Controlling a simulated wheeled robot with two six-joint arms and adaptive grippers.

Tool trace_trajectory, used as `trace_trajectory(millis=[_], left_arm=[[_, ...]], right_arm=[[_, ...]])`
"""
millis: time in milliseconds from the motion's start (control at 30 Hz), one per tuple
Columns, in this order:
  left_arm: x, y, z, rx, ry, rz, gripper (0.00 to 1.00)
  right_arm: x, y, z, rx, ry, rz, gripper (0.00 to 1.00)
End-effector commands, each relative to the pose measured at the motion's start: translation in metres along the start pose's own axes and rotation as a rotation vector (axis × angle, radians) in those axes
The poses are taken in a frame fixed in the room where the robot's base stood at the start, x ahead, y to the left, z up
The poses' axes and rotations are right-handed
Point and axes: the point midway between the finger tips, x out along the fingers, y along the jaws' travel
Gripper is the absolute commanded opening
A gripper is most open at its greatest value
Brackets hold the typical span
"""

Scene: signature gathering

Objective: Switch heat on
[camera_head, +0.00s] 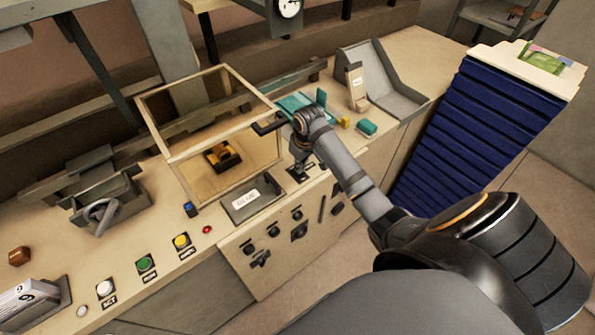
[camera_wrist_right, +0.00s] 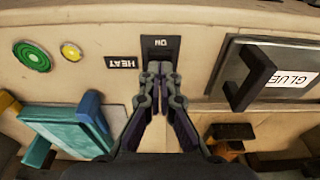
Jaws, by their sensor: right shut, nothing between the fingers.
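The heat switch (camera_wrist_right: 161,46) is a dark rectangular plate marked ON on the beige panel, with the black HEAT label (camera_wrist_right: 123,62) beside it, upside down in the right wrist view. My right gripper (camera_wrist_right: 160,72) is shut and empty, its fingertips together right at the lower edge of the switch plate in that view. They hide part of the switch, and I cannot tell whether they touch it. In the head view my right gripper (camera_head: 300,168) points down at the bench just right of the glue tray. My left gripper is not in view.
The tray labelled GLUE (camera_head: 258,208) sits close to the gripper. A wooden-framed box (camera_head: 160,134) holding a yellow-black part stands to the left. Teal pieces (camera_head: 367,128) lie behind my arm. Several coloured buttons, including a yellow one (camera_head: 181,241), line the front edge.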

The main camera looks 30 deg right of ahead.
Motion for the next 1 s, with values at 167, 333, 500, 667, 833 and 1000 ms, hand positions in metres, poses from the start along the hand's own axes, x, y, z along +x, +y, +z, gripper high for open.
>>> trace_trajectory(millis=[167, 333, 500, 667, 833, 1000], left_arm=[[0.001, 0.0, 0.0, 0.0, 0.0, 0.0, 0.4], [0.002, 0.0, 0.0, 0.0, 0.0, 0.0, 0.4], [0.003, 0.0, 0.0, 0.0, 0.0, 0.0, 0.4], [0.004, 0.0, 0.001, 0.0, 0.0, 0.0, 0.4], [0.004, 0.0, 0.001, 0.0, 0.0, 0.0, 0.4], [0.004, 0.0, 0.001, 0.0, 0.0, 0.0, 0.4]], right_arm=[[0.003, 0.0, 0.001, 0.0, 0.0, 0.0, 0.0], [0.006, 0.0, 0.001, 0.0, 0.0, 0.0, 0.0], [0.008, 0.0, 0.001, 0.0, 0.0, 0.0, 0.0], [0.011, 0.0, 0.002, 0.0, 0.0, 0.0, 0.0], [0.013, 0.0, 0.002, 0.0, 0.0, 0.0, 0.0], [0.013, 0.0, 0.002, 0.0, 0.0, 0.0, 0.0]])
